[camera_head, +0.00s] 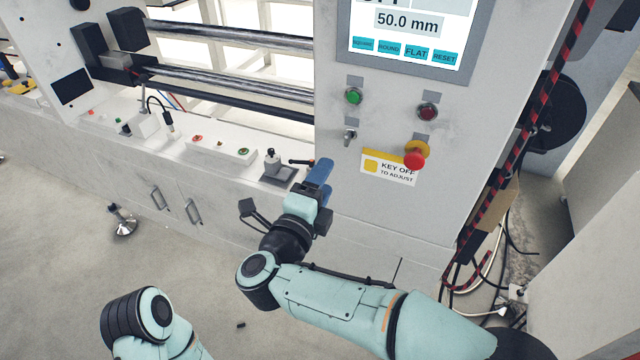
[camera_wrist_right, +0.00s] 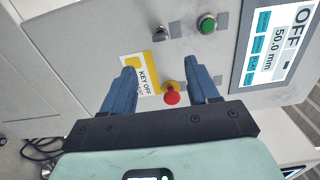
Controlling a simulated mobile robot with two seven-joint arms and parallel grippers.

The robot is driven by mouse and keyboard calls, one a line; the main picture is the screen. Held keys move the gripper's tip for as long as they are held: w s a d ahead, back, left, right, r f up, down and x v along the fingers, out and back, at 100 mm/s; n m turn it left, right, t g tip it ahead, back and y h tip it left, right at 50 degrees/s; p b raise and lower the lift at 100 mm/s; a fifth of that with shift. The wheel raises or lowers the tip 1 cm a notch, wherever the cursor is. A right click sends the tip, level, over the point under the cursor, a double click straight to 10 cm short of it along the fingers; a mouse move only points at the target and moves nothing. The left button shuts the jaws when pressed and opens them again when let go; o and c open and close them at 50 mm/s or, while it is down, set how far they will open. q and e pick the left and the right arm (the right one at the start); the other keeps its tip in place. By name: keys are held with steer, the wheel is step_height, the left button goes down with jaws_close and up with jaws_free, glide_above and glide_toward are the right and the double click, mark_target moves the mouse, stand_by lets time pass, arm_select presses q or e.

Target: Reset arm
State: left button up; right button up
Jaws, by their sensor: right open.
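My right gripper (camera_head: 320,172) is open and empty, its blue fingers in front of the white machine panel, left of the key label. In the right wrist view the gripper (camera_wrist_right: 163,70) has its two fingers spread, with the label (camera_wrist_right: 143,75) and the red mushroom button (camera_wrist_right: 172,98) showing between them. The panel carries a screen (camera_head: 408,25) reading 50.0 mm; the wrist view shows OFF on the screen (camera_wrist_right: 272,45). A green button (camera_head: 354,96), a dark red button (camera_head: 427,112) and a key switch (camera_head: 349,136) sit below it. My left arm shows at bottom left; its gripper is out of view.
A white ledge (camera_head: 225,155) with small buttons and a black-based fitting (camera_head: 277,172) runs left of the panel. Metal rollers (camera_head: 230,38) lie above it. Loose cables (camera_head: 480,270) hang at the right. Grey floor (camera_head: 60,240) is open at left, apart from a machine foot (camera_head: 122,222).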

steer(key=shift+s+a, duration=0.15)
steer(key=shift+s, duration=0.3)
